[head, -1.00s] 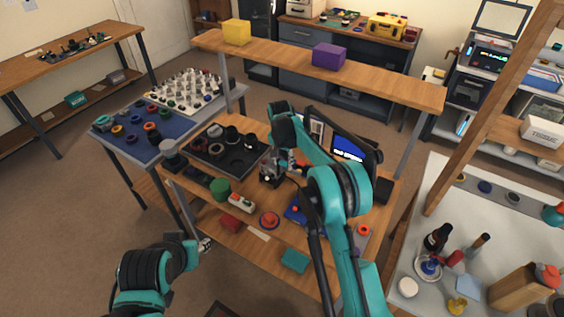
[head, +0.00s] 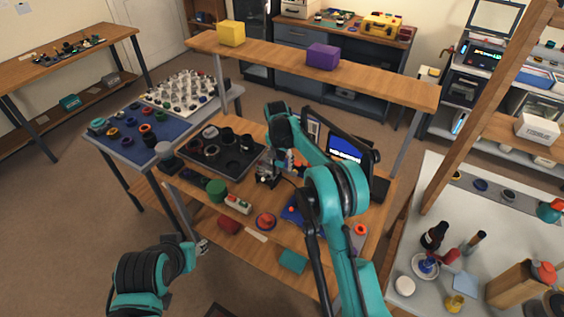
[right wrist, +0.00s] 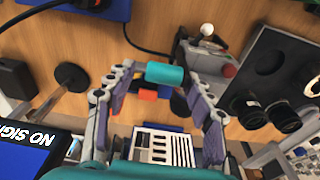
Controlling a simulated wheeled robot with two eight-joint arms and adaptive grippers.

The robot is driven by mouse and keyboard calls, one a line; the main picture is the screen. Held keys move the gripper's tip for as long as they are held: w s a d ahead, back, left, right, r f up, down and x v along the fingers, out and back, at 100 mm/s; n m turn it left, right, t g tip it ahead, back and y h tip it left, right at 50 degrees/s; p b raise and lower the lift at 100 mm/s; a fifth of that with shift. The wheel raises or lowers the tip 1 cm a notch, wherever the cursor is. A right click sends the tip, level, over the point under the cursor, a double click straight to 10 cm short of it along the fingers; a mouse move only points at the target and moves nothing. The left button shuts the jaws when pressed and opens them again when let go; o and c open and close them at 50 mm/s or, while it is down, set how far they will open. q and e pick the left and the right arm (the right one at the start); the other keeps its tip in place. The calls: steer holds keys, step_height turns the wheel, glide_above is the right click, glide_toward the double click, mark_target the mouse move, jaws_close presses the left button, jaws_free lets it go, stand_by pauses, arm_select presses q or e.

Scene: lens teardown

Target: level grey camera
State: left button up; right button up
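A small grey device that I take for the grey camera (head: 265,178) stands on the wooden bench, right of the black tray. In the right wrist view a grey body with a white-tipped lever and a red knob (right wrist: 229,71) lies just beyond my right fingers; I cannot tell whether it is level. My right gripper (right wrist: 160,88) is open, its fingers wide apart above the bench. A teal cylinder (right wrist: 165,73) shows between the fingertips, apparently not gripped. In the head view my right gripper (head: 284,160) is small and partly hidden. My left gripper (head: 203,247) is low at the bench's front edge, fingers unclear.
The black tray (head: 240,171) holds several dark lens parts. A monitor (head: 348,150) stands right of my right gripper. A green cylinder (head: 216,190), a red button (head: 265,221) and a teal block (head: 292,261) lie nearer the front. A shelf plank (head: 385,85) spans above the bench.

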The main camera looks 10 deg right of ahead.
steer(key=shift+r, duration=0.1)
step_height(320, 180, up, 12)
steer(key=s, duration=0.1)
steer(key=shift+a, duration=0.45)
steer(key=shift+s, duration=0.1)
